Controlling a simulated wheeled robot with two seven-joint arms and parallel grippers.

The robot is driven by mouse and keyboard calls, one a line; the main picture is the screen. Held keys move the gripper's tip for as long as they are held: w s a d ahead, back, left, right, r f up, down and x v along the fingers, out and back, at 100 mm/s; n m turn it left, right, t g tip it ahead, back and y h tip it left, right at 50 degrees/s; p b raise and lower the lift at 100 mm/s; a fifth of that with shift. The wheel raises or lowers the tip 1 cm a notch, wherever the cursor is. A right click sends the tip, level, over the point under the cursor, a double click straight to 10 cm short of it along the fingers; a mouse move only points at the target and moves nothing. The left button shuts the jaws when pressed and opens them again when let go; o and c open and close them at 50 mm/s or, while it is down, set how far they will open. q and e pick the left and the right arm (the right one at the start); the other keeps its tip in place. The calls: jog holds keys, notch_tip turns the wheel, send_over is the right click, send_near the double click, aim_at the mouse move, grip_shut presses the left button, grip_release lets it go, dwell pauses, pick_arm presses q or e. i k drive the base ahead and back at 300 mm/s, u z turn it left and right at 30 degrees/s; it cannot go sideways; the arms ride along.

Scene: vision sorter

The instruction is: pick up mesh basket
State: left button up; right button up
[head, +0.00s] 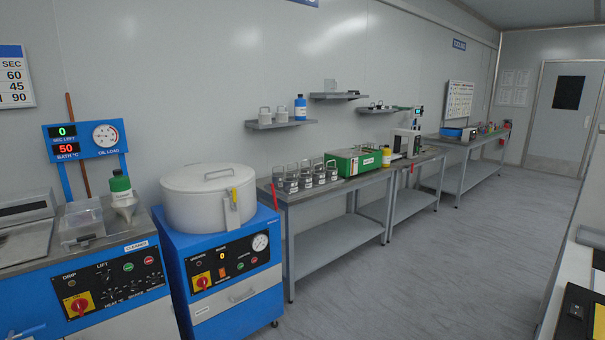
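I cannot make out a mesh basket for certain. Several small metal containers with upright loop handles (291,184) stand in rows on the left end of the grey workbench (330,194). They are too small in the view to tell whether their walls are mesh. Two pale containers with handles (265,115) stand on a wall shelf (280,124). A clear, box-shaped container (82,226) sits on top of the blue cleaner unit (30,300) at the left. Neither of my grippers shows in the head view.
A blue cabinet with a large round lidded drum (208,200) stands between the cleaner and the workbench. A green box (357,161) and a yellow container (386,156) are further along. The grey floor (400,280) is open in the middle. A counter (580,290) edges the right.

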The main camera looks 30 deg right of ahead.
aim_at(290, 184)
jog(key=i, duration=1.65)
jog(key=z, duration=2.7)
jog(key=i, duration=2.05)
jog(key=u, duration=2.05)
